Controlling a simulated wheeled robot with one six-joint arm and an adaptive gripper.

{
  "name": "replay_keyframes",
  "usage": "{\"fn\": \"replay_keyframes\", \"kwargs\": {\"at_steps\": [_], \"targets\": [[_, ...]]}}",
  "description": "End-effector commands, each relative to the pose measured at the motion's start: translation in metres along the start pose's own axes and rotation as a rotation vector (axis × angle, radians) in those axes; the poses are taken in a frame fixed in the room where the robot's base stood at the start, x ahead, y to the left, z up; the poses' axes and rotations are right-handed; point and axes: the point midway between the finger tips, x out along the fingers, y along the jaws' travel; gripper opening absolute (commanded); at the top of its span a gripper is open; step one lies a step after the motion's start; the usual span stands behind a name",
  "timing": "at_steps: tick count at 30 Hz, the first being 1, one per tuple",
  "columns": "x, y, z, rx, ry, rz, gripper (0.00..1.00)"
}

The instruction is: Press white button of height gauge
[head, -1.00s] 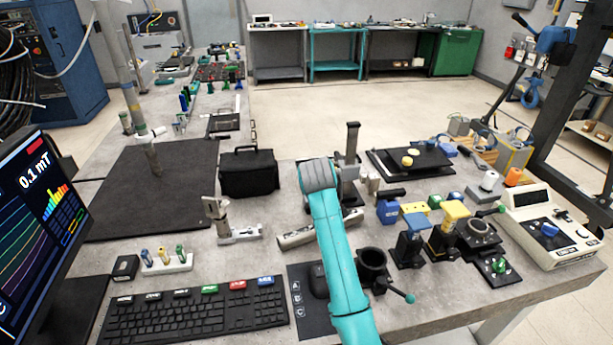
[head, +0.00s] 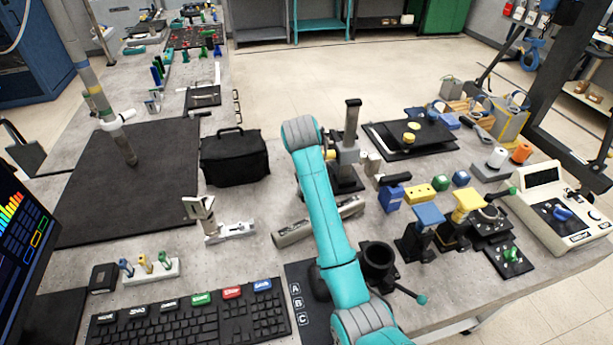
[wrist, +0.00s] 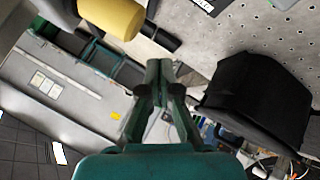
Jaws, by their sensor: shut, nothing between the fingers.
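The height gauge seems to be the upright dark post with a pale and yellowish slider (head: 347,150) on the table, just right of my arm's upper grey joint in the head view. Its base is dark and partly hidden. I cannot make out its white button. In the wrist view my gripper (wrist: 157,88) has its dark green fingers together and empty. A yellow cylinder (wrist: 112,16) lies left of and above the fingertips there; I cannot tell if it belongs to the gauge. In the head view the gripper is hidden behind my arm.
A black bag (head: 233,158) stands left of my arm; it also shows in the wrist view (wrist: 258,95). A silver cylinder (head: 293,232) lies beside the arm. A keyboard (head: 190,322) is in front. Blue and yellow-topped fixtures (head: 428,214) crowd the right. The dark mat (head: 120,190) is largely clear.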

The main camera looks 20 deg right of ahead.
Motion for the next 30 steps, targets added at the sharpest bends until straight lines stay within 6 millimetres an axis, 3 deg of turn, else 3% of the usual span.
{"fn": "replay_keyframes", "kwargs": {"at_steps": [21, 30], "targets": [[0.052, -0.038, 0.039, 0.000, -0.002, -0.001, 0.00], [0.061, -0.044, 0.044, 0.000, 0.000, 0.000, 0.00]]}}
